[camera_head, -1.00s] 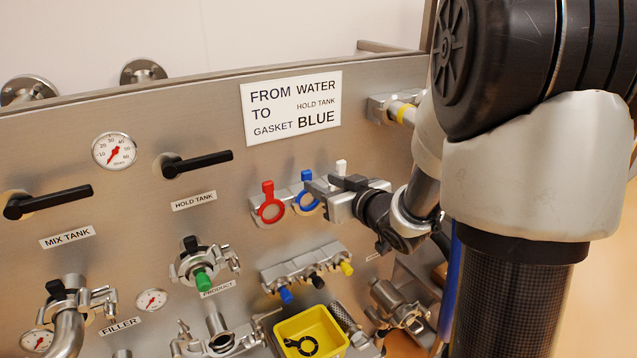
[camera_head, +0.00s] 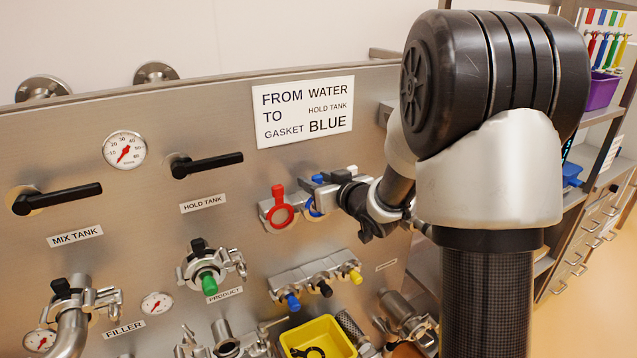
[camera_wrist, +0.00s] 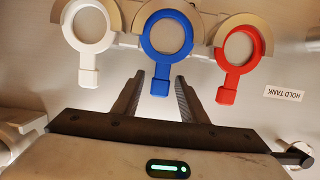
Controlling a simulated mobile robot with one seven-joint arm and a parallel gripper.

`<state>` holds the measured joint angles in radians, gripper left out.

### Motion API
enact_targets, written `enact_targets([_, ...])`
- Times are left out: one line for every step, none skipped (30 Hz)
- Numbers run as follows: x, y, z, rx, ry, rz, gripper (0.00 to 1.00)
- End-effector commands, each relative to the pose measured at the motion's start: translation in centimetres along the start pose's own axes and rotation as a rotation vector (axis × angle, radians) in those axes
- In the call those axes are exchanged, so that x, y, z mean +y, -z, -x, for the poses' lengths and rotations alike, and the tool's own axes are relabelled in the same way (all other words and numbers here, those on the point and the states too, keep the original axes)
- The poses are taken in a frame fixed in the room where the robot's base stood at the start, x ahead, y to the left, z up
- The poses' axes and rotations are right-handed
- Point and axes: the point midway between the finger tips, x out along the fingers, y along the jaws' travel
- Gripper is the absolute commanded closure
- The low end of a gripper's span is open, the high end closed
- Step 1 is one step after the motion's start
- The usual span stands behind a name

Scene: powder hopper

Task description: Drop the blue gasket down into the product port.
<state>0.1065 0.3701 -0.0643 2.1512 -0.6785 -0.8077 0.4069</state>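The blue gasket (camera_head: 312,209) hangs on the panel rack, its ring partly hidden by my gripper (camera_head: 318,188). In the wrist view the whole blue gasket (camera_wrist: 148,38) shows, with its tab pointing toward me. My gripper (camera_wrist: 159,79) is open, with one finger on each side of the tab's end. I see gaps between tab and fingers, but cannot tell how far the tab reaches in depth between them. Below the PRODUCT label (camera_head: 225,296), an open-topped steel port (camera_head: 224,338) stands out from the panel, near the lower edge of the head view.
The red gasket (camera_wrist: 238,46) and white gasket (camera_wrist: 88,28) hang close on either side of the blue one. Under the rack are blue, black and yellow plugs (camera_head: 325,290). A yellow bin (camera_head: 318,333) holding a black part sits right of the port. A clamp handle (camera_head: 268,328) lies between.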

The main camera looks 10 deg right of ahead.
Motion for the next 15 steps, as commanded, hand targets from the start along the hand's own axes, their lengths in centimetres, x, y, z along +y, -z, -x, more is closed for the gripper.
enact_targets([-0.01,0.01,0.01,0.000,0.000,0.000,0.61])
enact_targets([-0.01,0.00,0.01,0.000,0.000,0.000,0.61])
enact_targets([0.00,0.01,0.02,0.000,0.000,0.000,0.68])
enact_targets([-0.01,0.01,0.02,0.000,0.000,0.000,0.73])
enact_targets([0.00,0.01,0.02,0.000,0.000,0.000,0.78])
enact_targets([0.00,0.01,0.02,0.000,0.000,0.000,0.85])
enact_targets([0.00,0.01,0.03,0.000,0.000,0.000,0.90])
enact_targets([0.00,0.01,0.03,0.000,0.000,0.000,0.94])
enact_targets([0.00,0.01,0.03,0.000,0.000,0.001,0.94])
enact_targets([0.00,0.01,0.03,0.000,0.000,0.001,0.94])
enact_targets([0.00,0.01,0.03,0.000,0.000,0.001,0.94])
enact_targets([0.00,0.01,0.03,0.000,0.000,0.001,0.94])
enact_targets([0.00,0.01,0.03,0.000,0.000,0.001,0.94])
enact_targets([0.00,0.01,0.03,0.000,0.000,0.001,0.94])
enact_targets([0.01,0.03,0.04,0.001,0.000,0.001,0.94])
